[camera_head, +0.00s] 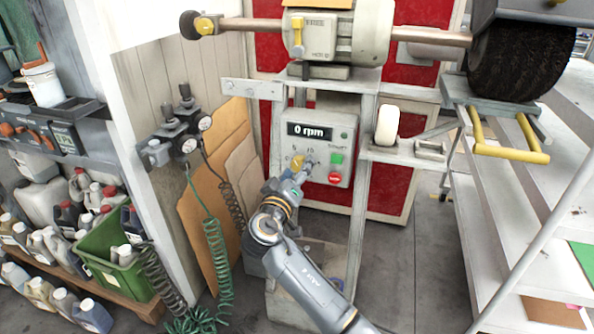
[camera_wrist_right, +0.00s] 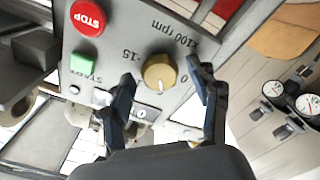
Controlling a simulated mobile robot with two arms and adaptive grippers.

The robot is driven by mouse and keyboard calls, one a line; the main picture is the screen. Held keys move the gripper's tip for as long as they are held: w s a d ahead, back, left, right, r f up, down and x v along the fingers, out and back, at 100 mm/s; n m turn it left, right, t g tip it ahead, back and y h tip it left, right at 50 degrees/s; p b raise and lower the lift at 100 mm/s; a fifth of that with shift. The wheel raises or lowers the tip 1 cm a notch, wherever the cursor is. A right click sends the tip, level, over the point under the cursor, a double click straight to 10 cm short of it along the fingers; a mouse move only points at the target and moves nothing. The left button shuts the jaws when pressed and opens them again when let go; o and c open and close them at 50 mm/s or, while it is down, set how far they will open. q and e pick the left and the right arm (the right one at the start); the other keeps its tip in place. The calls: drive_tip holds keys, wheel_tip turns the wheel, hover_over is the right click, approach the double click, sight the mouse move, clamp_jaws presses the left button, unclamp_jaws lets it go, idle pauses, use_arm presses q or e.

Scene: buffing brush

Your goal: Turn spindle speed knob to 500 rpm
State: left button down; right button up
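The spindle speed knob (camera_wrist_right: 160,72) is a round brass-coloured dial on the grey control panel (camera_head: 343,130). It also shows in the head view (camera_head: 297,161). Its white mark points toward the bottom of the upside-down wrist view, with the scale's 0 to the right and 15 to the left. The display (camera_head: 309,131) reads 0 rpm. My right gripper (camera_wrist_right: 162,92) is open, its two dark fingers apart on either side of the knob's front. Nothing is between them in a grip, and contact with the knob is not evident. My left gripper is not in view.
A green START button (camera_wrist_right: 84,62) and red STOP button (camera_wrist_right: 88,17) are close to the knob on the panel. The buffing motor (camera_head: 340,32) is above. A dark brush wheel (camera_head: 519,62) and white shelves (camera_head: 500,190) stand right; gauges and hoses (camera_head: 212,250) hang left.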

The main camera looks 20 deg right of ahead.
drive_tip(key=shift+s, duration=0.1)
drive_tip(key=v, duration=1.2)
drive_tip(key=shift+f, duration=0.1)
